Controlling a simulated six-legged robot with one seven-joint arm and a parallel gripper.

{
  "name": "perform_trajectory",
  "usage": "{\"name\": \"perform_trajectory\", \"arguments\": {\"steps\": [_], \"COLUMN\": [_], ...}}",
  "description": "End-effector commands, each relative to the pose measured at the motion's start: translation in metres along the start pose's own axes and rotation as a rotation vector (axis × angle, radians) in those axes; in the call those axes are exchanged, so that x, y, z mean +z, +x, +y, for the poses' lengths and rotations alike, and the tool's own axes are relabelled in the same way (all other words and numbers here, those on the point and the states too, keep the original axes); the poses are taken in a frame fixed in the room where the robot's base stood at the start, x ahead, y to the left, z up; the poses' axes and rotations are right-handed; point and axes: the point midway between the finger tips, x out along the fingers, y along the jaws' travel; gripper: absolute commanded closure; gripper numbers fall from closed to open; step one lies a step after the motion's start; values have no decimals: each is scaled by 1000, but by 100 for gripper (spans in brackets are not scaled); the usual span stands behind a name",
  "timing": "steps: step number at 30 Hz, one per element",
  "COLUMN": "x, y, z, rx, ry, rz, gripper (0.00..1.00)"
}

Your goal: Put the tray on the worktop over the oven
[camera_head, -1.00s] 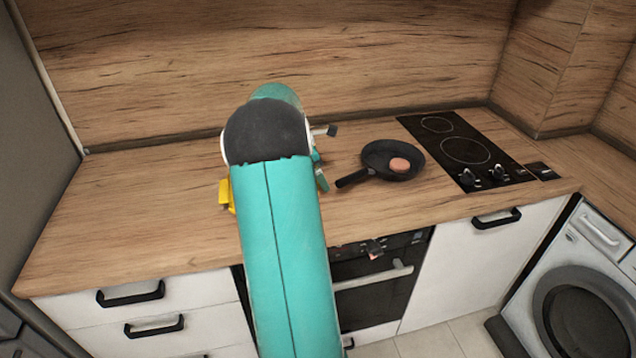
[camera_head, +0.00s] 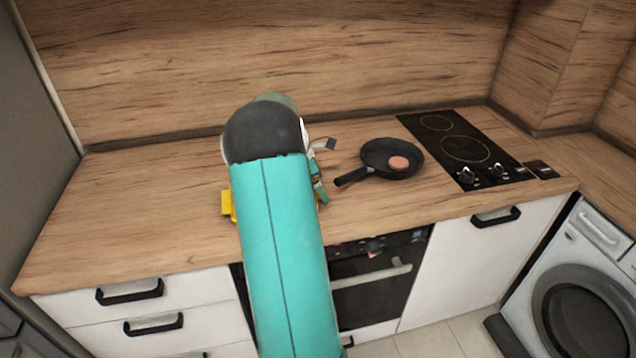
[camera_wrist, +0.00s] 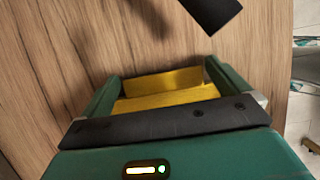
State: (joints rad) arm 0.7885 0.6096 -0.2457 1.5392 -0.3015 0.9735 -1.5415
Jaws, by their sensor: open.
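I can make out no tray in either view; my arm hides part of the worktop in the head view. The wooden worktop (camera_head: 130,205) runs above the oven (camera_head: 375,290), which is built into the cabinets below it. My gripper (camera_wrist: 165,86) is open in the wrist view, with green sides and yellow parts between them, over bare wood. I see nothing held in it. In the head view, my arm covers most of the gripper, which is over the worktop to the left of the pan.
A black frying pan (camera_head: 376,153) with a round pinkish piece (camera_head: 398,163) in it stands left of the black hob (camera_head: 465,150). Its handle points toward my arm. A washing machine (camera_head: 580,290) stands at the right. The worktop's left part is clear.

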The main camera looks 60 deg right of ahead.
Motion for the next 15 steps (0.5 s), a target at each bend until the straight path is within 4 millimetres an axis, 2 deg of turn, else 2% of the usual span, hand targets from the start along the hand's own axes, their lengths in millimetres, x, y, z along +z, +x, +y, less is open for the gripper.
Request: {"name": "perform_trajectory", "arguments": {"steps": [5, 15], "x": [0, -1], "y": [-26, -97], "z": [1, 1], "rx": [4, 4], "ry": [-1, -1], "rz": [0, 0], "gripper": [0, 0]}}
